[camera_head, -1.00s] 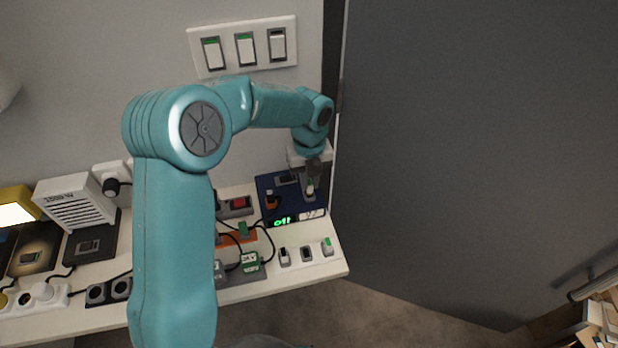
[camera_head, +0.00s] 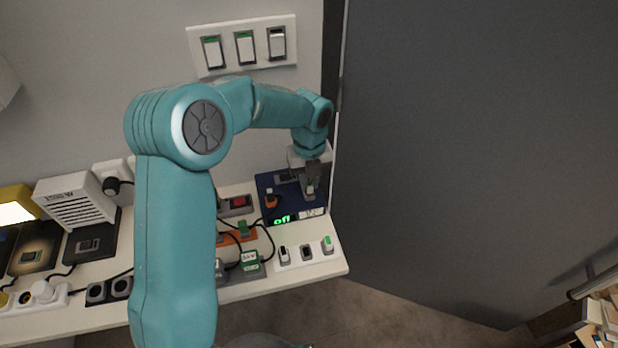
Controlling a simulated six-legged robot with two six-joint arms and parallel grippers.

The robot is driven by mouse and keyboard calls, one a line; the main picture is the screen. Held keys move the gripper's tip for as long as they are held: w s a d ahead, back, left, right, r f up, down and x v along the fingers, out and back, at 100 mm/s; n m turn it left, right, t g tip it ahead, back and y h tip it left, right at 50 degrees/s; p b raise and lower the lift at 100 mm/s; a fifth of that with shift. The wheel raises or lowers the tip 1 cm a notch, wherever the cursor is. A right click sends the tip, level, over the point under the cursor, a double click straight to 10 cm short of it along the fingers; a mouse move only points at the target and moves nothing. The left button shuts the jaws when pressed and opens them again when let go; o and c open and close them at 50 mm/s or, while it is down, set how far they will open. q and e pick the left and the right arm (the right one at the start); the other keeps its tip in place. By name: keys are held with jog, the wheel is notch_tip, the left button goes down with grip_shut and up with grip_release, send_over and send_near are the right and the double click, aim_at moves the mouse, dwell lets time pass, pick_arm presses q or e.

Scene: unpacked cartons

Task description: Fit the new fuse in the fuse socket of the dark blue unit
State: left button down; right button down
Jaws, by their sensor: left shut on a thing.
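The dark blue unit (camera_head: 264,184) lies on the right end of the white shelf, against the wall. Its display (camera_head: 282,220) reads "off" in green. My left gripper (camera_head: 311,189) points down over the unit's right part and is shut on a small pale piece, the new fuse (camera_head: 310,190). The fuse is at the unit's top face. The fingers and the small size hide the socket, so I cannot tell whether the fuse is in it or just above it. My right gripper is not in view.
In front of the unit, a white strip (camera_head: 295,262) holds small parts, one with a green top (camera_head: 327,243). A red switch (camera_head: 239,202), cables and a green-labelled block (camera_head: 250,260) lie to the left. A large grey panel (camera_head: 470,150) stands close on the right.

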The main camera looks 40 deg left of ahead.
aim_at(310, 184)
pick_arm(q)
jog(key=shift+f, duration=0.35)
dwell(0.3)
jog(key=c, duration=1)
grip_release()
jog(key=shift+c, duration=0.2)
notch_tip(310, 184, up, 16)
jog(key=shift+r, duration=0.2)
jog(key=shift+s+d, duration=0.1)
jog(key=shift+d, duration=0.05)
